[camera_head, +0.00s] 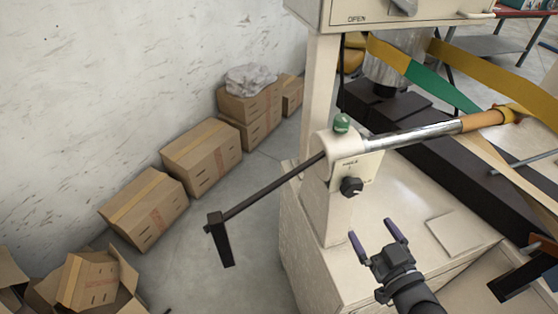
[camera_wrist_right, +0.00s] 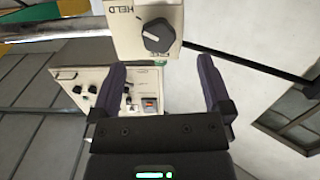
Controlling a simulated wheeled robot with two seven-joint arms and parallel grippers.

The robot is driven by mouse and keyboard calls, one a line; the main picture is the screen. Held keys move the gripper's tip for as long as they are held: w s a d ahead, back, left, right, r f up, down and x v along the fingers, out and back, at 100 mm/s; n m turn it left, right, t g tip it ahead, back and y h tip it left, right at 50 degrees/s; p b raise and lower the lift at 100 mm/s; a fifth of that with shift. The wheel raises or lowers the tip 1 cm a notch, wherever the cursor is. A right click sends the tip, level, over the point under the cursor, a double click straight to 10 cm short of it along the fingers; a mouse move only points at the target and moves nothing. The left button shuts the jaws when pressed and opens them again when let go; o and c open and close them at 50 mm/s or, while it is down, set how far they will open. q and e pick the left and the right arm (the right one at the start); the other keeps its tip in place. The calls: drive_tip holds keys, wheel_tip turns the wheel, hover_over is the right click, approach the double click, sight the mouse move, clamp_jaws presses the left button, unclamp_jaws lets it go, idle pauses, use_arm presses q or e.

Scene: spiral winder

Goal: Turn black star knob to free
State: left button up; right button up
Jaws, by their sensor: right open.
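The black star knob (camera_head: 351,187) sits on the cream face of the shaft housing, below a small label. In the right wrist view the knob (camera_wrist_right: 158,36) shows ahead, just beyond the fingertips, with a pale line on it and the upside-down word HELD beside it. My right gripper (camera_head: 375,236) is open and empty, below and to the right of the knob in the head view, apart from it. In the right wrist view its two purple fingers (camera_wrist_right: 161,75) stand wide apart with nothing between them. My left gripper is not in view.
A green knob (camera_head: 341,122) tops the housing. A dark crank (camera_head: 222,238) reaches out to the left, and a shiny shaft (camera_head: 410,135) to the right. The cream machine base (camera_head: 320,265) lies below. Cardboard boxes (camera_head: 200,157) line the wall. A control panel (camera_wrist_right: 110,95) shows in the wrist view.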

sight(354, 192)
drive_tip(key=x, duration=0.2)
drive_tip(key=r+b+x, duration=0.1)
drive_tip(key=x, duration=0.5)
drive_tip(key=shift+w+d+r+b, duration=0.15)
drive_tip(key=shift+w+r+b, duration=0.05)
drive_tip(key=shift+r+b, duration=0.1)
drive_tip(key=shift+w, duration=0.5)
drive_tip(key=shift+w+a, duration=0.1)
drive_tip(key=shift+a, duration=0.15)
drive_tip(key=c, duration=1.3)
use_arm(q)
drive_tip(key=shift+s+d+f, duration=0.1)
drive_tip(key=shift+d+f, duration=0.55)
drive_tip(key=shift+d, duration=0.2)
use_arm(e)
drive_tip(key=shift+o, duration=0.2)
